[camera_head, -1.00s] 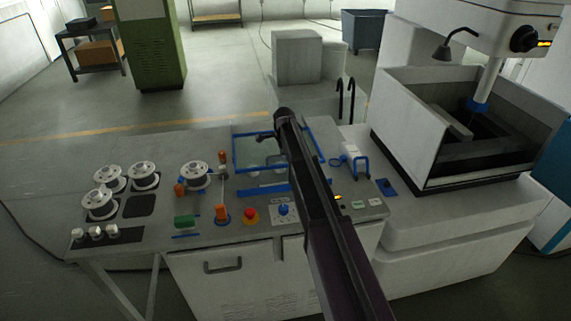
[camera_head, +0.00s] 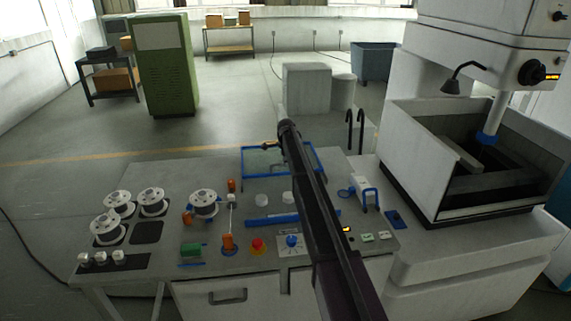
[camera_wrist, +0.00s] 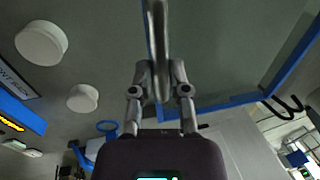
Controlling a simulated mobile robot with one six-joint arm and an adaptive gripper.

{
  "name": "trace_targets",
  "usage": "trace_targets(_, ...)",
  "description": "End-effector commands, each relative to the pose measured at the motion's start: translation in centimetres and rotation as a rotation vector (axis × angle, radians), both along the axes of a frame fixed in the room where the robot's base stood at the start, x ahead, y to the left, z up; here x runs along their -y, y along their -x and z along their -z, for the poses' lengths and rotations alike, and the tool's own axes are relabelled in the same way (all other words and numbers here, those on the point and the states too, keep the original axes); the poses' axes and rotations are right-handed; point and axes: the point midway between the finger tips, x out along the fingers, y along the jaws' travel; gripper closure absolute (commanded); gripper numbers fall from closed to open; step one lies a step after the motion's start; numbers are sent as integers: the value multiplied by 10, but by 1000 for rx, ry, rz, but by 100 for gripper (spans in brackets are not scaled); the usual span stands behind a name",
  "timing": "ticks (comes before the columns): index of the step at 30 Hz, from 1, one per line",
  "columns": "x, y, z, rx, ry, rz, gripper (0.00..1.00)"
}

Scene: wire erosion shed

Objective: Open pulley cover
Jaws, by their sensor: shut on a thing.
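The pulley cover, a clear panel in a blue frame (camera_head: 318,160), is at the back edge of the console. It stands raised and clear of two white round pulleys (camera_head: 262,200); its exact angle is hard to tell. In the wrist view, its blue frame (camera_wrist: 225,104) crosses the right side, and the pulleys (camera_wrist: 41,43) show at left. My gripper (camera_head: 268,146) is at the cover, partly hidden by my dark arm. In the wrist view, my gripper (camera_wrist: 158,88) is shut on a grey bar-like handle (camera_wrist: 157,35).
The console carries white spools (camera_head: 152,202), orange levers (camera_head: 228,242), a red button (camera_head: 258,246) and a blue-marked knob (camera_head: 291,242). A machine with an open tank (camera_head: 405,150) stands at right.

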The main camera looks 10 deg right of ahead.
Motion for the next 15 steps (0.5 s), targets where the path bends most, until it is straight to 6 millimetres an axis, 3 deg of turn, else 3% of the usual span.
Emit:
trace_targets(3, -1, -6, -1, 13, -2, -1, 100)
trace_targets(4, -1, -6, -1, 13, -2, -1, 75)
trace_targets(7, -1, -6, -1, 13, -2, -1, 45)
trace_targets(15, 0, -4, -1, 9, -1, 0, 43)
